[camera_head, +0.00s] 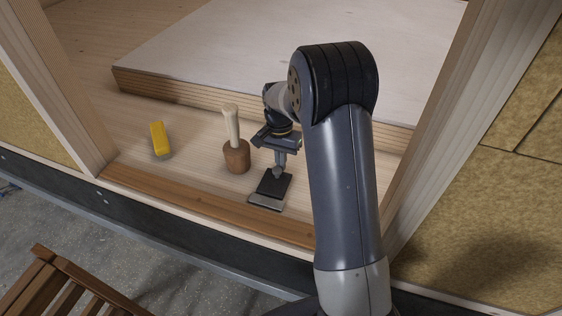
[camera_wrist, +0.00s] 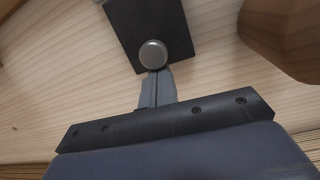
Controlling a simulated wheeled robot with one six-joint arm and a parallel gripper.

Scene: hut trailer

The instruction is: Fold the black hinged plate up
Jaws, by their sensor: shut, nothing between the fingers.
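The black hinged plate (camera_head: 275,186) lies about flat on the wooden sill in the head view, with a lighter grey strip along its near edge. In the wrist view the black plate (camera_wrist: 140,20) is at the top, partly cut off by the frame. A round grey knob (camera_wrist: 152,54) shows at its lower edge. My gripper (camera_head: 279,166) points down over the far edge of the plate. In the wrist view my gripper (camera_wrist: 155,76) has its fingers together, right beside the knob. I cannot tell if they touch it. Nothing is held.
A wooden mallet (camera_head: 237,156) stands head down just left of my gripper, handle up; its head (camera_wrist: 285,38) shows in the wrist view. A yellow block (camera_head: 159,139) is farther left. A raised pale board (camera_head: 200,50) lies behind. Wooden posts flank the opening.

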